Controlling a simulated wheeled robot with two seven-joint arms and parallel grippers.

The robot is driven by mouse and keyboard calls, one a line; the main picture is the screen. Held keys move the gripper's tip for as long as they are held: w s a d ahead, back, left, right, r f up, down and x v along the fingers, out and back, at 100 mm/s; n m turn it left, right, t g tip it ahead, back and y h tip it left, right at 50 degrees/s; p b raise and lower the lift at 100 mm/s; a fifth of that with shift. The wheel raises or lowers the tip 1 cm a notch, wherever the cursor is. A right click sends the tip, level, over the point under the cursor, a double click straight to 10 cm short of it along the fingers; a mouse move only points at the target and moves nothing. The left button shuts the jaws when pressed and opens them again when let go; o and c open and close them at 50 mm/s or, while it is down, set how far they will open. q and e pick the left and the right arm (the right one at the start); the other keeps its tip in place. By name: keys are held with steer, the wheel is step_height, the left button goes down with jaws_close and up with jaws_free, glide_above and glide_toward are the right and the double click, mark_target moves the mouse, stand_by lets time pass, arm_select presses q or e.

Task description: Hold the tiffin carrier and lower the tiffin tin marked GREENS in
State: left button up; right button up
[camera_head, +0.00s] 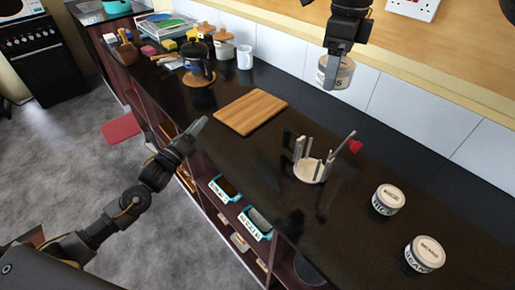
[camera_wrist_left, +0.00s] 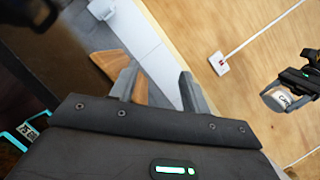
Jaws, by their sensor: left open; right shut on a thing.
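The tiffin carrier (camera_head: 311,171) stands empty on the black counter, a pale round base with upright posts and a tilted arm with a red knob. My right gripper (camera_head: 337,66) is shut on a pale round tin (camera_head: 340,75), high above the counter behind the carrier. Its label is only partly readable, ending in S; the tin also shows in the left wrist view (camera_wrist_left: 284,98). My left gripper (camera_head: 197,130) is open and empty near the counter's front edge, left of the carrier and apart from it. Its spread fingers show in the left wrist view (camera_wrist_left: 158,85).
Two lidded tins, one seemingly marked RICE (camera_head: 388,199) and one BEANS (camera_head: 425,254), stand right of the carrier. Open shelves with teal trays (camera_head: 224,190) are below the front edge.

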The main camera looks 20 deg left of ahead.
arm_select(q)
steer(key=d+m+g+h, duration=0.1)
steer(key=d+m, duration=0.2)
steer(key=d, duration=0.1)
steer(key=d+m+g+h, duration=0.2)
steer(key=d+m, duration=0.1)
steer(key=d, duration=0.2)
steer(key=d+f+m+g+h, duration=0.1)
steer(key=d+m+h, duration=0.1)
steer(key=d, duration=0.3)
steer(key=shift+s+m, duration=0.1)
steer(key=shift+m, duration=0.5)
arm_select(e)
steer(key=shift+w+d+f, duration=0.1)
steer(key=shift+w, duration=0.1)
arm_select(q)
steer(key=d+m+g, duration=0.1)
steer(key=d, duration=0.1)
steer(key=s+d+f+m+g+h, duration=0.1)
steer(key=d+m, duration=0.1)
steer(key=s+d+m+g, duration=0.1)
steer(key=d, duration=0.1)
steer(key=shift+s+f+m+h, duration=0.1)
steer(key=shift+f+m+h, duration=0.05)
steer(key=shift+m+h, duration=0.2)
arm_select(e)
steer(key=shift+s, duration=0.1)
arm_select(q)
steer(key=x, duration=1.2)
steer(key=shift+f, duration=0.2)
